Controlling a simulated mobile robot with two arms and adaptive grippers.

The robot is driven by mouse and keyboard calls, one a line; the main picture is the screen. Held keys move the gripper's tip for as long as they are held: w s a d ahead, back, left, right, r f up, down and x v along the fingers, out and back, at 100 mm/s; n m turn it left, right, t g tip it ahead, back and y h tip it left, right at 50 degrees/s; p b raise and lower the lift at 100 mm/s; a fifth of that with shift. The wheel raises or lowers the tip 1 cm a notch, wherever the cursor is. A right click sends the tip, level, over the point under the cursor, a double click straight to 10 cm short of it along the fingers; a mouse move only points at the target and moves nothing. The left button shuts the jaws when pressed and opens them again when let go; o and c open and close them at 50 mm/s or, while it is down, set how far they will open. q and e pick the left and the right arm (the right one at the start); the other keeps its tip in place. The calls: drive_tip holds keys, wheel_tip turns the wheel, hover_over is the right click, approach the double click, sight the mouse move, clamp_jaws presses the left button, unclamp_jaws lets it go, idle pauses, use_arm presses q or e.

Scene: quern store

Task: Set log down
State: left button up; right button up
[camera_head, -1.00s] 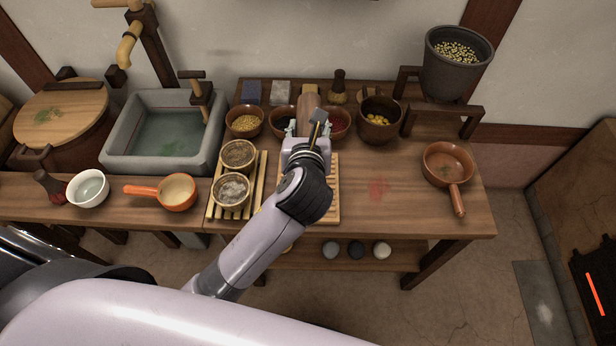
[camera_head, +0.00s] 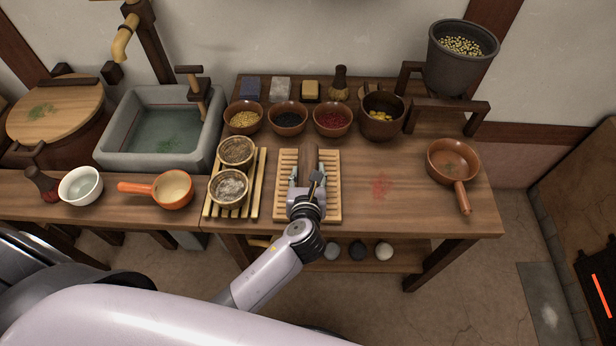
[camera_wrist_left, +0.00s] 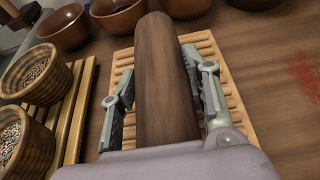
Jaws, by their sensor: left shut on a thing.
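The log (camera_wrist_left: 166,62) is a smooth dark-brown wooden cylinder, and it also shows small in the head view (camera_head: 309,158). My left gripper (camera_wrist_left: 163,98) is shut on it, with one grey finger on each side. In the head view my left gripper (camera_head: 306,183) is over the right-hand slatted board (camera_head: 330,204), and the log points away toward the row of bowls. The slats show on both sides of the log in the wrist view. I cannot tell whether the log touches the board. My right gripper is out of view.
A second slatted rack (camera_head: 254,183) holds two woven baskets (camera_head: 229,187) just left. Bowls of yellow grain (camera_head: 244,118), dark (camera_head: 288,118) and red contents (camera_head: 332,119) stand behind.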

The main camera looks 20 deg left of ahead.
use_arm(q)
drive_tip(key=shift+f, duration=0.2)
drive_tip(key=shift+f, duration=0.15)
drive_tip(key=o, duration=1.4)
